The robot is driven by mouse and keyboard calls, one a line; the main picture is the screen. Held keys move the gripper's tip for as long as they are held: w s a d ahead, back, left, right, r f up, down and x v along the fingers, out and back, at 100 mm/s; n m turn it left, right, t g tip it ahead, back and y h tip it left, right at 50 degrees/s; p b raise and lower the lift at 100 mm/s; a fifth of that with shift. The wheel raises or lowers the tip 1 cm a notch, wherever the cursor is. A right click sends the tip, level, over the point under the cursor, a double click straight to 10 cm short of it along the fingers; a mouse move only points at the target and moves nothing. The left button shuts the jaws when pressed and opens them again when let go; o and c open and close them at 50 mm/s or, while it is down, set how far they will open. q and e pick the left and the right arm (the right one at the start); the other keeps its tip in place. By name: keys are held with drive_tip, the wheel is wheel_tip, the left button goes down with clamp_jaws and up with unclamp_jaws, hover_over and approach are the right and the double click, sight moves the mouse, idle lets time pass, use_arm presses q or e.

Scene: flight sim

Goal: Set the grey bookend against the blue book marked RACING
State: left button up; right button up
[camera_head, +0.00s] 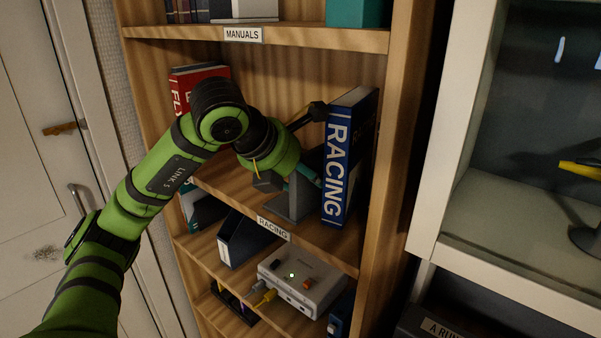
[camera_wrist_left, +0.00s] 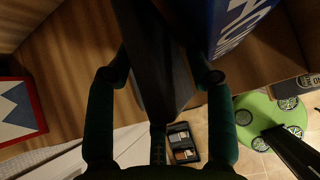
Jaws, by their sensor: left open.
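The blue book marked RACING (camera_head: 338,160) stands upright at the right end of the middle shelf. The grey bookend (camera_head: 290,207) stands on the shelf just left of it; whether they touch is hard to tell. My left gripper (camera_head: 296,178) is at the bookend, partly hidden by its own wrist. In the left wrist view the two fingers are apart (camera_wrist_left: 160,78), with the dark plate of the bookend (camera_wrist_left: 155,55) between them. The blue book (camera_wrist_left: 235,22) shows at the upper right there. My right gripper is not in view.
A red book (camera_head: 195,75) stands at the shelf's left end, behind my arm. The MANUALS shelf (camera_head: 300,37) is above. Below, a shelf holds a blue file holder (camera_head: 243,240) and a grey box with cables (camera_head: 303,280). The wooden side panel (camera_head: 395,150) is close right of the book.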

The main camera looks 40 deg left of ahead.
use_arm(q)
drive_tip(key=v, duration=1.2)
